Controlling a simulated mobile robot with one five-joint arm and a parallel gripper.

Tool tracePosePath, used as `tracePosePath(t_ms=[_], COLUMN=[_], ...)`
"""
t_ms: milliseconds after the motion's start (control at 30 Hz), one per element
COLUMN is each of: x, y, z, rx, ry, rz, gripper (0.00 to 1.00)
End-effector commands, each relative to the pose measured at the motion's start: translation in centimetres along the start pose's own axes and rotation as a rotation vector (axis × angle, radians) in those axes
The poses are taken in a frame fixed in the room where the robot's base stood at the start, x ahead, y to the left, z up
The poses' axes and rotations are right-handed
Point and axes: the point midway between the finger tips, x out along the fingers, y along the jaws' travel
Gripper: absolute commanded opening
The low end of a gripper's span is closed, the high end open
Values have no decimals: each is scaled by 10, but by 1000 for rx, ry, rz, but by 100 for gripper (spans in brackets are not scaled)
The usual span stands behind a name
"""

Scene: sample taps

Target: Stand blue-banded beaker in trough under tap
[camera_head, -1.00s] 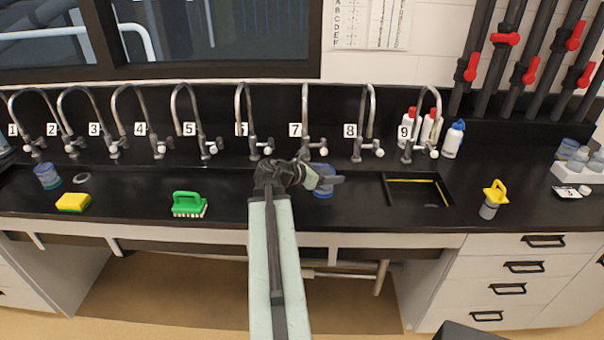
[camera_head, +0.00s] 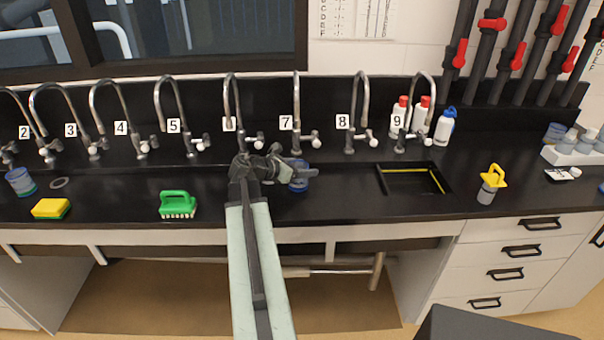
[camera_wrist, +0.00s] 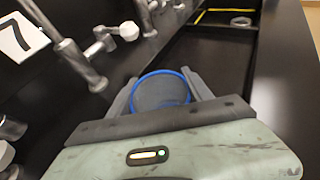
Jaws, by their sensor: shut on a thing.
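The blue-banded beaker (camera_head: 299,178) is in my gripper, in front of tap 7. In the wrist view the beaker (camera_wrist: 160,92) shows its round blue rim between the two fingers. My gripper (camera_wrist: 163,95) is shut on it; it also shows in the head view (camera_head: 300,172), partly covering the beaker. The trough (camera_head: 414,181) is a recessed dark opening with a yellow line inside, to the right of the beaker. Tap 7 (camera_head: 297,115) stands behind the beaker, and tap 8 (camera_head: 355,115) and tap 9 (camera_head: 420,110) stand farther right. Whether the beaker touches the bench is unclear.
A green brush (camera_head: 178,205) and a yellow sponge (camera_head: 50,209) lie on the left bench. Another blue-banded beaker (camera_head: 19,181) stands at far left. A yellow-topped grey item (camera_head: 490,184) is right of the trough.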

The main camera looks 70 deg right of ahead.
Motion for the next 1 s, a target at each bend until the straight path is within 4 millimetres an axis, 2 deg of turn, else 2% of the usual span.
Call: tracePosePath(t_ms=[267,300,333,367,733,867,1000], x=[-1,-2,-2,-2,-6,-32,-69], y=[2,2,2,2,1,0,0], z=[-3,-2,-1,-1,4,6,7], rx=[-1,-1,-1,-1,-1,-2,-3], ry=[0,0,0,0,0,0,0], rz=[4,4,3,3,3,5,5], gripper=[13,69,78,80,80,80,80])
